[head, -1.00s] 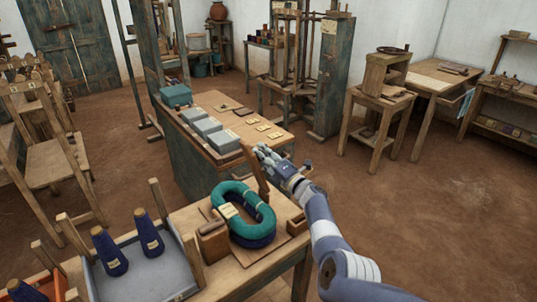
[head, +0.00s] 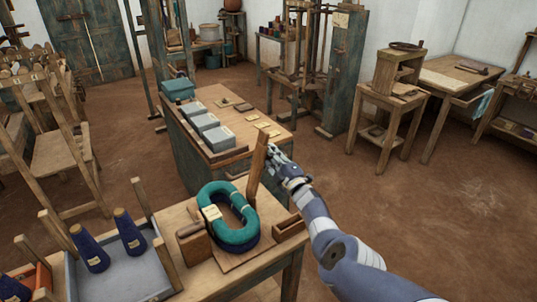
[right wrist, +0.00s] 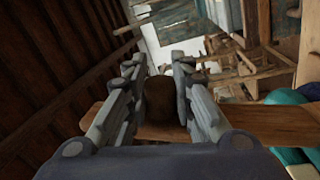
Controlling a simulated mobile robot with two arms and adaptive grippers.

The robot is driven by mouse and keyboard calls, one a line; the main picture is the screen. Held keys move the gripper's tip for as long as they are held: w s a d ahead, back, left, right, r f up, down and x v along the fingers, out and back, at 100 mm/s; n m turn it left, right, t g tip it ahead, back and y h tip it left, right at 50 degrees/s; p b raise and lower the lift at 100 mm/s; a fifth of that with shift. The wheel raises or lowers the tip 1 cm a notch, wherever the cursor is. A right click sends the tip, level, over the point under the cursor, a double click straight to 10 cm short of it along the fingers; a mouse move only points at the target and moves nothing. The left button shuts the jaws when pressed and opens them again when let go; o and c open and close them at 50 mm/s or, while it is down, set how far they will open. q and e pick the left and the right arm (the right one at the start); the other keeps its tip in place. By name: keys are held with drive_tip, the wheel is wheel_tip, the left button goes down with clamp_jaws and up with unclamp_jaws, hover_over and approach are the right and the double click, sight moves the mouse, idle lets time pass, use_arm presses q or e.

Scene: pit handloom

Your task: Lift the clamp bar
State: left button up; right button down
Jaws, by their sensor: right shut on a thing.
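The clamp bar (head: 257,170) is a flat brown wooden bar. In the head view it stands steeply up, its top leaning slightly right, behind the right end of the teal hank (head: 207,192). My right gripper (head: 271,156) is at its upper right side. In the right wrist view the fingers (right wrist: 160,95) are closed around a dark brown rounded piece (right wrist: 159,102), with the bar (right wrist: 265,122) running across behind it. The bar's lower end is near the board (head: 232,258), partly hidden by the hank. I cannot tell whether it touches. My left gripper is not in view.
The hank lies on a wooden table (head: 262,272) between a block (head: 194,242) and a small wooden box (head: 289,229). A tray (head: 122,276) with blue cones stands at the left. A cabinet (head: 181,150) with grey boxes stands behind. The floor at right is clear.

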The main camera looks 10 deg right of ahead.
drive_tip(key=c, duration=1.3)
unclamp_jaws()
drive_tip(key=shift+s+d+f, duration=0.15)
drive_tip(key=shift+s+f, duration=0.05)
drive_tip(key=shift+f, duration=0.2)
drive_tip(key=shift+c, duration=0.2)
drive_tip(key=shift+d+r, duration=0.15)
drive_tip(key=shift+s, duration=0.25)
drive_tip(key=v, duration=0.7)
